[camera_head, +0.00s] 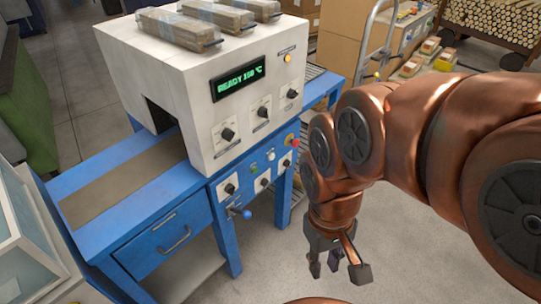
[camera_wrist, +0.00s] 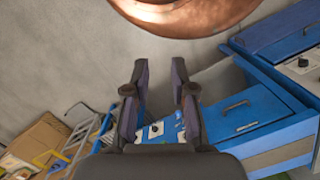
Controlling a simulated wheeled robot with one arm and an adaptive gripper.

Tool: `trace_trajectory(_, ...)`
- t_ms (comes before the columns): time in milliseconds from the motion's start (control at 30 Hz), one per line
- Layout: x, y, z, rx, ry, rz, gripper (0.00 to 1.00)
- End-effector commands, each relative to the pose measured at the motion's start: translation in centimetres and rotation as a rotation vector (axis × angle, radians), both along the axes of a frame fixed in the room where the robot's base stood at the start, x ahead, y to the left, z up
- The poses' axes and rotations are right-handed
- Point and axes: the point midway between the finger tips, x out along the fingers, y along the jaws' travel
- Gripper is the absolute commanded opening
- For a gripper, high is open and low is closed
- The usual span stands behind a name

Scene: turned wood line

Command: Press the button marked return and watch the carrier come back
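A white machine (camera_head: 205,85) stands on a blue bench in the head view, with a lit green display (camera_head: 238,85) starting with "READY". The blue front panel below it has a green button (camera_head: 254,168), a pale button (camera_head: 271,156), a red button (camera_head: 294,143) on yellow, and several black knobs. Their labels are too small to read, so I cannot tell which is marked return. A dull brown strip (camera_head: 125,182) runs into the machine's dark opening; no carrier is distinguishable. My gripper (camera_head: 338,268) is open and empty, right of the panel. In the wrist view its fingers (camera_wrist: 160,75) are apart.
A blue-knobbed lever (camera_head: 247,214) sticks out from the bench front beside a drawer (camera_head: 165,240). Wrapped bundles (camera_head: 178,25) lie on the machine. Cardboard boxes (camera_head: 345,35), a hand truck and a cart of wood rods (camera_head: 495,20) stand behind. Floor right of the bench is clear.

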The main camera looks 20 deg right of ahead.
Motion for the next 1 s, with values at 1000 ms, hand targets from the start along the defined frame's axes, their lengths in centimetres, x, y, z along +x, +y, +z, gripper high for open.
trace_trajectory(1000, 0.00, 0.00, 0.00, 0.000, 0.000, 0.000, 0.00)
